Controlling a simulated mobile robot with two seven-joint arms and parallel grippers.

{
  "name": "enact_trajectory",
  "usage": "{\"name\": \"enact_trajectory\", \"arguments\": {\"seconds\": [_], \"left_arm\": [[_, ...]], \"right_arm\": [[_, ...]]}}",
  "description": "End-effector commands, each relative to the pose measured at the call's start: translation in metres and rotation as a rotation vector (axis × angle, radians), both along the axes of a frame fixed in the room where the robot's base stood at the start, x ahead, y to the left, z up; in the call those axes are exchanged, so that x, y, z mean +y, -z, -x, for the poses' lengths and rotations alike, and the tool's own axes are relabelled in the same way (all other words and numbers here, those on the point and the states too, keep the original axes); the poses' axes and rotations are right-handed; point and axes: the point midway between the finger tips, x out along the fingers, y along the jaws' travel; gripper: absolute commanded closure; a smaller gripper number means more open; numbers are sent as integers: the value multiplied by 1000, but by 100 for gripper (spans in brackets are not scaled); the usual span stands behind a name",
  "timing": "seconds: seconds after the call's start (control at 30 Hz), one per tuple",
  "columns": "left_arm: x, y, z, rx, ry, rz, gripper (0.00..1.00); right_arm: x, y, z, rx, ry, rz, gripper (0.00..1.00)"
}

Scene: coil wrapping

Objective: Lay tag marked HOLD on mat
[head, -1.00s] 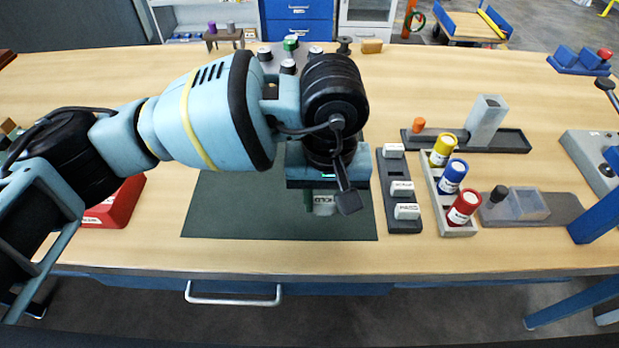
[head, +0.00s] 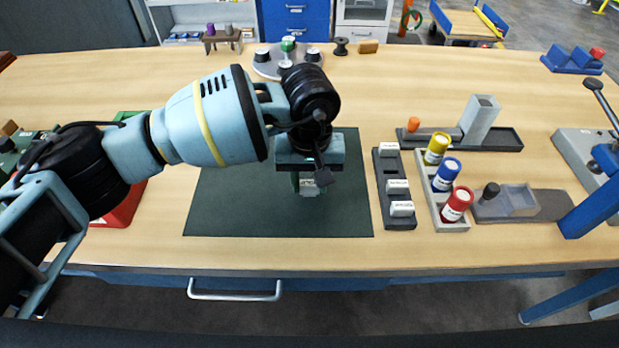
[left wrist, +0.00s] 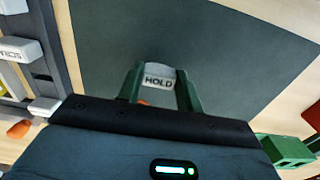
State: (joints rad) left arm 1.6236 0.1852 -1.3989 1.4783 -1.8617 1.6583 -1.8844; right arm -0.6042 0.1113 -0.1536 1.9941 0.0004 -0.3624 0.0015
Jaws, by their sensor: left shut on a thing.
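My left gripper (head: 308,185) is over the dark green mat (head: 235,212), right of its middle, with its fingers pointing down. It is shut on the white tag marked HOLD (left wrist: 158,78), which shows between the green fingers (left wrist: 160,92) in the left wrist view. The mat fills the background there (left wrist: 220,50). In the head view the tag is mostly hidden by the fingers and wrist. I cannot tell whether it touches the mat. My right gripper is not in view.
A dark rack (head: 400,222) with other white tags stands just right of the mat. Beside it is a tray (head: 452,226) with yellow, blue and red cylinders. A red box (head: 122,208) is left of the mat. The mat's front is clear.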

Motion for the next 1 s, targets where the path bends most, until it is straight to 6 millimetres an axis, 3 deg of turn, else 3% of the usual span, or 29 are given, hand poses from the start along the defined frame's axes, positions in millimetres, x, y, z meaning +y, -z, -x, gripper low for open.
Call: {"name": "enact_trajectory", "arguments": {"seconds": [0.3,0.33,0.5,0.77,1.0], "left_arm": [[0,4,0,1,0,0,86],[0,4,0,1,0,0,64],[0,3,0,0,0,0,43],[0,2,0,-1,-1,0,43],[0,-19,-1,-3,0,1,43]], "right_arm": [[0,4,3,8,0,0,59],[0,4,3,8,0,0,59],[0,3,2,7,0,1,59],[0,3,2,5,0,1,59],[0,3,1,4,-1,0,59]]}}
